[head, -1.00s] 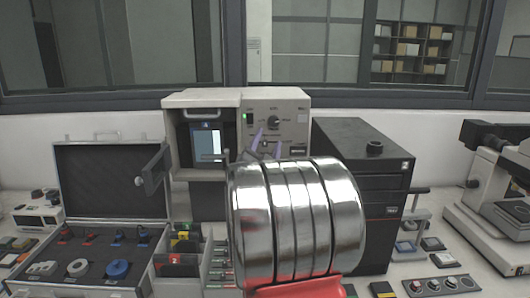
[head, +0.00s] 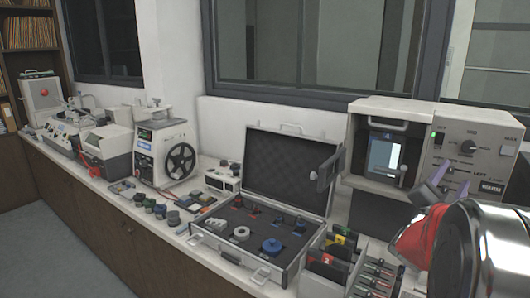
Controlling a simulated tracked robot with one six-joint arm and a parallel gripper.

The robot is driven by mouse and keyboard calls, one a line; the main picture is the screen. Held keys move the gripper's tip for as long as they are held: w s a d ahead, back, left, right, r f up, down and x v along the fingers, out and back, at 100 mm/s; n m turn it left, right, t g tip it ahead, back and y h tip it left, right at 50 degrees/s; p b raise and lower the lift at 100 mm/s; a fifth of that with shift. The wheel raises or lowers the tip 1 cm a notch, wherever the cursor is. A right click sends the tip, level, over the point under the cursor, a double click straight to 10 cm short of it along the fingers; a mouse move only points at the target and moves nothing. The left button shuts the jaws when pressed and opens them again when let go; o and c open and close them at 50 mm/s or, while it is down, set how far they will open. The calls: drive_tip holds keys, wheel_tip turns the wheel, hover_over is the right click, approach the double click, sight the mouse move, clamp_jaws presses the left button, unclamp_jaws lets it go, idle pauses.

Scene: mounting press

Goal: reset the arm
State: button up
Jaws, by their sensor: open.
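My arm shows at the right edge of the head view as a large shiny metal link with a red part beside it. My gripper (head: 434,186) shows past the link as two pale purple fingers. The fingers are apart and I see nothing between them. They appear in front of the lower control panel of the beige mounting press (head: 398,112). Whether they touch the panel I cannot tell. The rest of my arm is cut off by the picture edge.
An open case (head: 285,172) with small parts stands left of the press. A small rack (head: 333,259) with coloured cards is beside it. A machine with a black wheel (head: 181,163) and other devices line the counter to the left. The floor (head: 60,245) at lower left is clear.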

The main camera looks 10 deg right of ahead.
drive_tip(key=w+a+f+n+t+y, duration=0.1)
drive_tip(key=w+a+n+y, duration=0.2)
drive_tip(key=a, duration=0.5)
drive_tip(key=w+a+f+n+t+y, duration=0.2)
drive_tip(key=a+n+y, duration=0.25)
drive_tip(key=a, duration=0.35)
drive_tip(key=w+a+f+n+t+y, duration=0.1)
drive_tip(key=w+a+n+y, duration=0.1)
drive_tip(key=a+y, duration=0.45)
drive_tip(key=s+a+f+n+g+y, duration=0.2)
drive_tip(key=s+a+f+n, duration=0.25)
drive_tip(key=a, duration=0.55)
drive_tip(key=s+a+f+n+g+y, duration=0.25)
drive_tip(key=s+a, duration=0.25)
drive_tip(key=a, duration=0.4)
drive_tip(key=s+a+f+n+g, duration=0.2)
drive_tip(key=s+f, duration=0.1)
drive_tip(key=s, duration=0.4)
drive_tip(key=s+a+f+n+g, duration=0.1)
drive_tip(key=s+a+f+n, duration=0.1)
drive_tip(key=s, duration=0.4)
drive_tip(key=shift+s+a+f+g+y, duration=0.35)
drive_tip(key=shift+a+f, duration=0.05)
drive_tip(key=shift+a, duration=0.4)
